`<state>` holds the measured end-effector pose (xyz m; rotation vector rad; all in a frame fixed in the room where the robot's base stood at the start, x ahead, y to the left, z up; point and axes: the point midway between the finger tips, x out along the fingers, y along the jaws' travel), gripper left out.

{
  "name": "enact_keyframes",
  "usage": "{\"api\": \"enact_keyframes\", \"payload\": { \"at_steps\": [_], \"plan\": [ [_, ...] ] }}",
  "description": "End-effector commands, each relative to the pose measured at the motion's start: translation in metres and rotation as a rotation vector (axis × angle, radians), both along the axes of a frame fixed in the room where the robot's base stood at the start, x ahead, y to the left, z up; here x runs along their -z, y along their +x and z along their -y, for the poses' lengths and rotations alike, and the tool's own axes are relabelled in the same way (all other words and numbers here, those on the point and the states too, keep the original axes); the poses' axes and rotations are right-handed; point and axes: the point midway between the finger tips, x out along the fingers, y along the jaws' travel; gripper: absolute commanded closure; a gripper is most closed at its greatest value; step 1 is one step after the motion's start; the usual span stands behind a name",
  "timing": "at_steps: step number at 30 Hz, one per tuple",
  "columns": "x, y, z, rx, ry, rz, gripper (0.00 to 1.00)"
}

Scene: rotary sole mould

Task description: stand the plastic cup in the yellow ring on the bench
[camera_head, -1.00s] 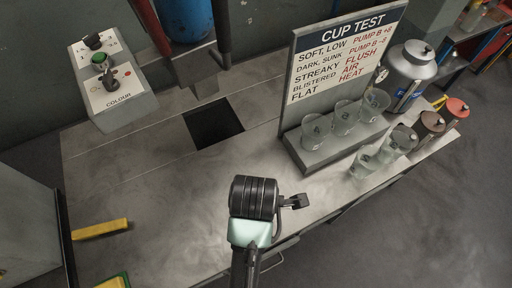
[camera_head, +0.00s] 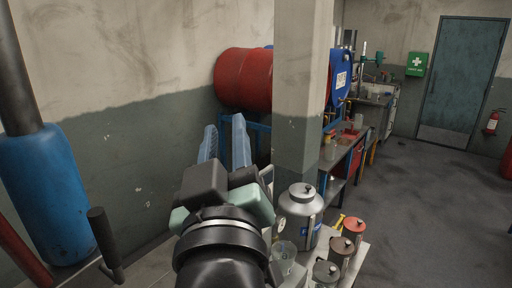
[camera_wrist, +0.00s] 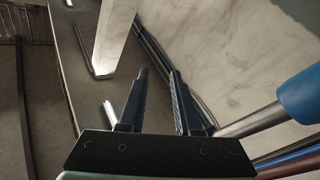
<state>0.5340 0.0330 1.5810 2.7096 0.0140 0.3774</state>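My gripper (camera_head: 224,138) points up in the middle of the head view. Its two bluish ribbed fingers stand apart with nothing between them. In the wrist view my gripper (camera_wrist: 158,90) also shows a clear gap between the fingers. A clear plastic cup (camera_head: 286,254) stands at the lower middle of the head view, just right of my wrist and partly hidden by it. The gripper is well above and left of this cup, not touching it. I cannot tell whether it is the task's cup. The yellow ring is not in view.
A silver lidded pot (camera_head: 300,207) stands beside a concrete pillar (camera_head: 300,90). Lidded canisters (camera_head: 341,252) are right of it. A red drum (camera_head: 243,80) lies behind my gripper. A blue cylinder (camera_head: 45,190) is at the left. The floor (camera_head: 430,200) at right is open.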

Motion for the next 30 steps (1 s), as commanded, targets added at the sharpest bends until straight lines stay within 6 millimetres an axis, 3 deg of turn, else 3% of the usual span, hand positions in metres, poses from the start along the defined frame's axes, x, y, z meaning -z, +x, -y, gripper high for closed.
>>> {"api": "enact_keyframes", "payload": {
  "at_steps": [1, 3, 6, 10, 22, 30],
  "plan": [
    [-0.041, -0.016, 0.011, -0.005, 0.089, 0.125, 0.68],
    [-0.084, -0.040, 0.022, -0.032, 0.198, 0.271, 0.68],
    [-0.125, -0.071, 0.031, -0.083, 0.302, 0.424, 0.68],
    [-0.148, -0.092, 0.036, -0.126, 0.363, 0.520, 0.68],
    [-0.148, -0.095, 0.036, -0.134, 0.373, 0.530, 0.68],
    [-0.088, -0.094, 0.035, -0.142, 0.376, 0.529, 0.68]
  ]
}}
